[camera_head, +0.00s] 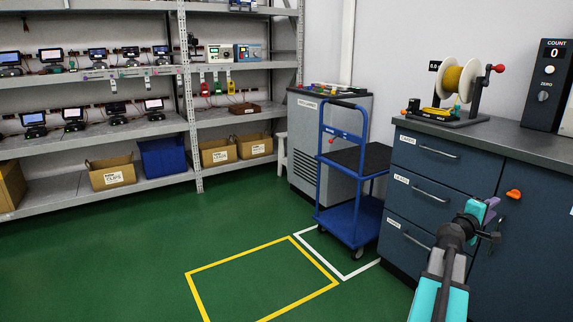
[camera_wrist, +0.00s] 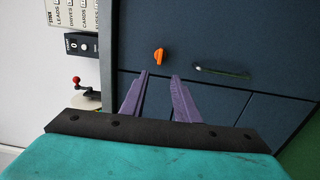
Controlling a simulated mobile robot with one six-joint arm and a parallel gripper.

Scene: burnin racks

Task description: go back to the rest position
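My gripper (camera_head: 490,212) is held out at the right of the head view, in front of the dark blue cabinet (camera_head: 535,235). In the wrist view, the two purple fingers of my gripper (camera_wrist: 160,76) stand apart with nothing between them. An orange knob (camera_wrist: 159,55) on the cabinet front shows just beyond the fingertips, apart from them. The same orange knob (camera_head: 513,194) is right of my gripper in the head view.
A blue cart (camera_head: 345,210) stands left of the drawers (camera_head: 420,195). A wire spool (camera_head: 459,80) and a counter box (camera_head: 549,85) stand on the worktop. Racks (camera_head: 100,128) with devices and bins line the back left. The green floor with yellow marking (camera_head: 235,263) is clear.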

